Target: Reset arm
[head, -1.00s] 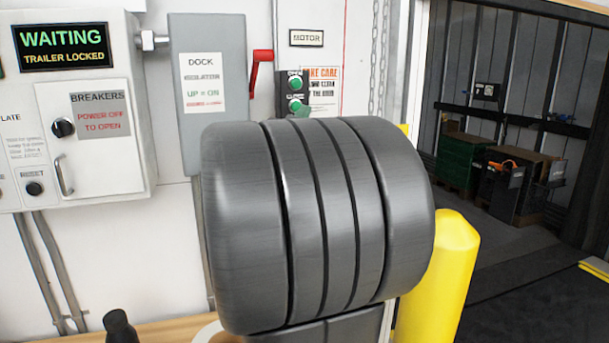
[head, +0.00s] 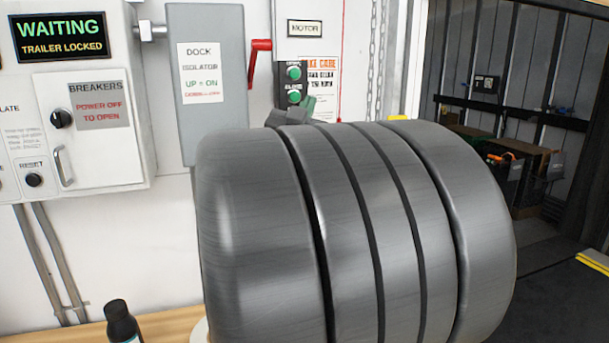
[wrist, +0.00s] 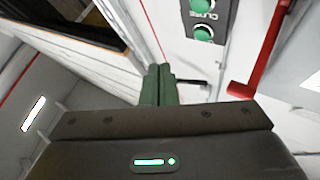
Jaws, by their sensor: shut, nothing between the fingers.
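My gripper (wrist: 156,85) shows in the wrist view with its two green fingers together and nothing between them. In the head view its tip (head: 309,104) just shows above my large grey arm, in front of the lower part of the push-button station (head: 294,82). That station has green buttons and also shows in the wrist view (wrist: 207,20), up and right of the fingers. The red isolator lever (head: 257,62) stands on the right side of the grey isolator box (head: 207,130). In the wrist view the lever (wrist: 262,58) is right of the fingers, apart from them.
A white breaker cabinet (head: 112,165) with a display reading WAITING, TRAILER LOCKED is on the left wall. A dark bottle (head: 121,322) stands on a wooden ledge (head: 170,331). The open dock doorway at right shows the trailer interior with crates (head: 525,180).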

